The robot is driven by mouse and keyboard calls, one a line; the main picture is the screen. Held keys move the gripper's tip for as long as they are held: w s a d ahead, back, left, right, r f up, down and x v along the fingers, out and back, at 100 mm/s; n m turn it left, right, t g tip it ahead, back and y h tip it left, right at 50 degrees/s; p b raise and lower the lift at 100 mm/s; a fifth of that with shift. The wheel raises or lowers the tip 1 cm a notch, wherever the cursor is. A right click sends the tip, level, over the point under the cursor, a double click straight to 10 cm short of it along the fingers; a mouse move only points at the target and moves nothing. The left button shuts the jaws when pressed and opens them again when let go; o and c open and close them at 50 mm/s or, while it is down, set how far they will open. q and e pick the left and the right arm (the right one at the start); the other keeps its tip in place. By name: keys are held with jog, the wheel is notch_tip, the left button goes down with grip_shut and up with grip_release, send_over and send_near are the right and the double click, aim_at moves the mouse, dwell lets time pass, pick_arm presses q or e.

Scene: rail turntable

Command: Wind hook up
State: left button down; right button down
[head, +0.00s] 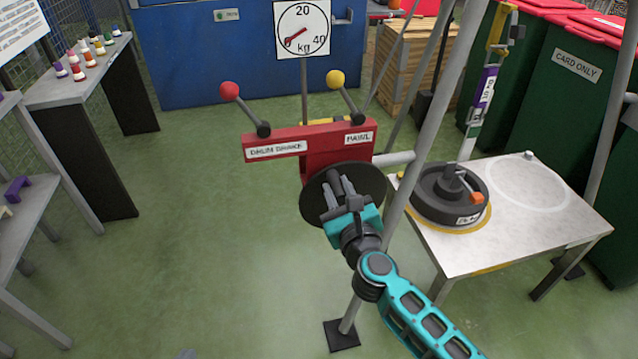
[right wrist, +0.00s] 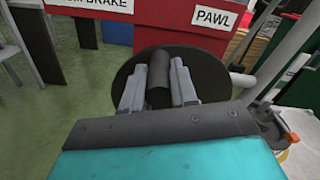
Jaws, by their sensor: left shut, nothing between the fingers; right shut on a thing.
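The red winch housing (head: 318,158) carries labels reading "DRUM BRAKE" and "PAWL". A red-knobbed lever (head: 247,107) and a yellow-knobbed lever (head: 346,98) rise from it. A dark round disc (head: 372,183) faces me on its front. My right gripper (head: 342,195) is shut on the dark crank handle (right wrist: 159,80) at the disc, with a finger on each side in the right wrist view. A dark round weight (head: 432,197) with an orange piece sits on the table to the right.
A kg dial (head: 303,30) stands behind the winch. Slanted grey poles (head: 432,110) pass between the winch and the white table (head: 535,225). Green bins (head: 563,105) stand at the right, a shelf with small coloured items (head: 75,88) at the left. The floor left of the winch is clear.

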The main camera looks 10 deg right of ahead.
jog(key=shift+d+r, duration=0.2)
jog(key=shift+d, duration=0.2)
jog(key=d+m, duration=0.2)
jog(key=shift+r+m, duration=0.2)
jog(key=shift+m, duration=0.2)
jog(key=c, duration=1)
grip_release()
jog(key=shift+d, duration=0.15)
jog(key=o, duration=0.3)
jog(key=shift+f, duration=0.1)
jog(key=shift+a, duration=0.2)
send_near(346, 169)
jog(key=shift+s, duration=1.75)
jog(key=shift+a+f, duration=0.1)
jog(key=shift+a, duration=0.1)
